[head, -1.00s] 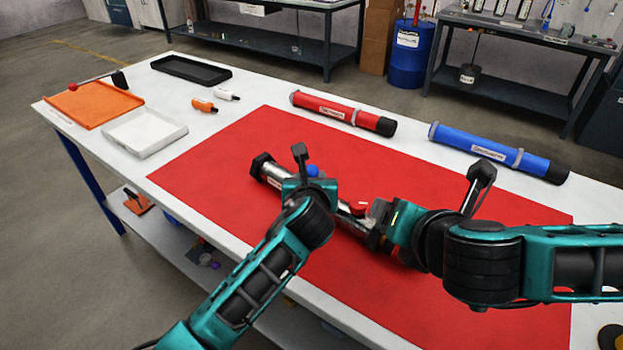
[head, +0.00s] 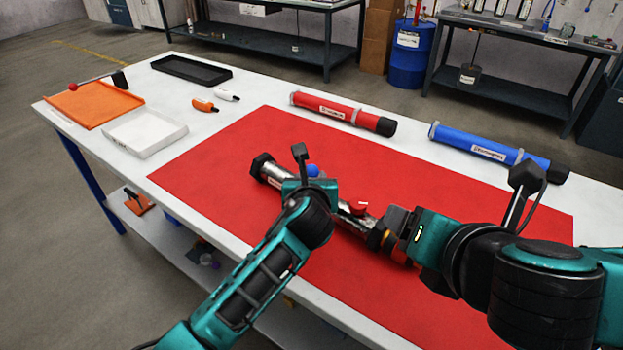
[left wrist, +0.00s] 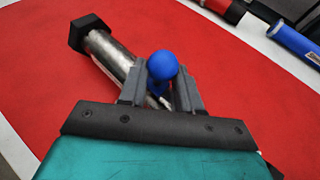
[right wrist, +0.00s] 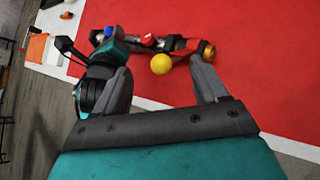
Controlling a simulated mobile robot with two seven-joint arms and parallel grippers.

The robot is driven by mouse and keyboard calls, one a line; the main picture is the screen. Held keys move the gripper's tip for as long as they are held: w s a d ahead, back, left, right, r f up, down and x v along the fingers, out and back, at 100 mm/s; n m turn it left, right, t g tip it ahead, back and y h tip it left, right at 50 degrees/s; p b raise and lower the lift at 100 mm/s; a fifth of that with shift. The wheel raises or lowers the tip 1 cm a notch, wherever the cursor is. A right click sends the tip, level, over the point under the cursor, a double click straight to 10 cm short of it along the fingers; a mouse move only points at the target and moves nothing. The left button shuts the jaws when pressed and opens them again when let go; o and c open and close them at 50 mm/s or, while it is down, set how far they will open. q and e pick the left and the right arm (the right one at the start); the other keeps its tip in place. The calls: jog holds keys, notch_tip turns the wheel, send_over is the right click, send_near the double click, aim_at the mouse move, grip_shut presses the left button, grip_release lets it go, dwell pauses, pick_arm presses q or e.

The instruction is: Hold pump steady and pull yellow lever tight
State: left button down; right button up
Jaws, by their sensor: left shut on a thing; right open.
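The pump, a metal tube (head: 275,174) with a black hexagonal end, lies on the red mat (head: 220,155). My left gripper (head: 306,184) is shut on its blue knob (left wrist: 162,66), which shows between the fingertips in the left wrist view. A red knob (head: 358,207) sits farther along the pump. The round yellow lever end (right wrist: 161,64) shows in the right wrist view, just beyond and between the fingertips of my open right gripper (right wrist: 163,72); I cannot tell whether they touch it. In the head view my right gripper (head: 395,222) is beside the pump's near end and hides the yellow lever.
A red tube (head: 335,111) and a blue tube (head: 480,147) lie along the far side. A white tray (head: 145,133), an orange tray (head: 95,105) and a black tray (head: 192,70) are at the left. The mat's left part is clear.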

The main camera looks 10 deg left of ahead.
pick_arm(q)
jog(key=shift+s+a+f, duration=0.1)
jog(key=shift+a+f, duration=0.1)
jog(key=shift+f, duration=0.1)
jog(key=c, duration=1)
grip_release()
jog(key=o, duration=0.3)
jog(key=shift+r, duration=0.1)
jog(key=shift+d+r, duration=0.1)
jog(key=v, duration=1.2)
